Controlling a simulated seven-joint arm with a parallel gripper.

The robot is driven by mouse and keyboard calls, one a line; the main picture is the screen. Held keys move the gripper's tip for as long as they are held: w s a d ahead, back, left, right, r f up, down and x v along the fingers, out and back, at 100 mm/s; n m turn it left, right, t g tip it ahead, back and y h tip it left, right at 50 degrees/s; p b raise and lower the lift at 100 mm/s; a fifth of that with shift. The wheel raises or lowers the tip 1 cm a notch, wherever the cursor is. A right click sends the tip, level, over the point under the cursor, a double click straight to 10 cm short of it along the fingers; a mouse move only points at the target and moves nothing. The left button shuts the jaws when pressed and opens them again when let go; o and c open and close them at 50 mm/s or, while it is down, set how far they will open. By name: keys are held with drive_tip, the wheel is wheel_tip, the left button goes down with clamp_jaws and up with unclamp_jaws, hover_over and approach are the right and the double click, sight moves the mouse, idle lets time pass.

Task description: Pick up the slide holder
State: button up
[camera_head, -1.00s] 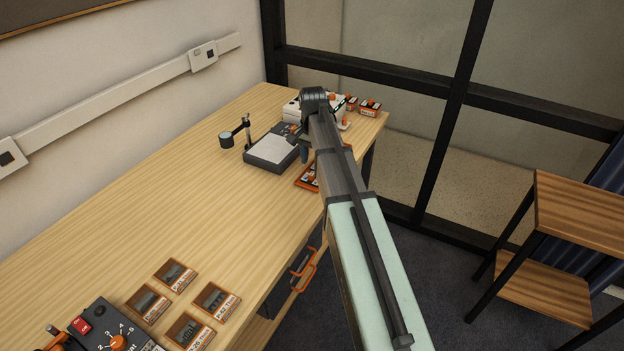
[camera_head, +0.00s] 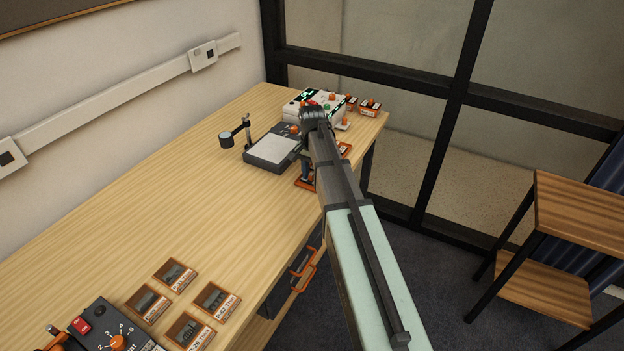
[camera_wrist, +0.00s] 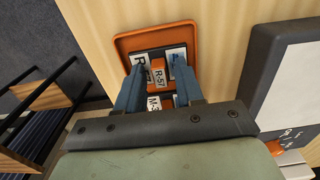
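An orange tray (camera_wrist: 158,34) holds several small dark and orange pieces with white labels, which look like slide holders. The piece labelled "R-57" (camera_wrist: 158,73) lies between the blue fingertips of my gripper (camera_wrist: 157,66). Another label, starting "M-3" (camera_wrist: 154,102), shows closer to the gripper's body. Labels beside both fingers are partly covered by them. My gripper is open, with its fingers apart; contact with a piece cannot be made out. In the head view, the tray (camera_head: 303,184) is partly hidden under my arm, and my gripper (camera_head: 306,176) points down over it.
A grey light pad (camera_head: 272,152) with a magnifier on a stand (camera_head: 240,133) is left of the tray. A white device (camera_head: 318,102) with a green display stands behind. Several framed slides (camera_head: 190,300) and a dial box (camera_head: 105,328) lie at the near end. The desk's middle is clear.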

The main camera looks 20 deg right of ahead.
sight(312, 173)
clamp_jaws()
idle(0.3)
wheel_tip(312, 173, up, 9)
drive_tip(key=shift+f, duration=0.2)
drive_tip(key=w+a+r, duration=0.1)
drive_tip(key=w+a, duration=0.3)
drive_tip(key=w, duration=0.3)
drive_tip(key=w+a+r, duration=0.1)
drive_tip(key=w+a, duration=0.3)
drive_tip(key=w, duration=0.4)
drive_tip(key=shift+w+r, duration=0.15)
drive_tip(key=shift+w, duration=0.05)
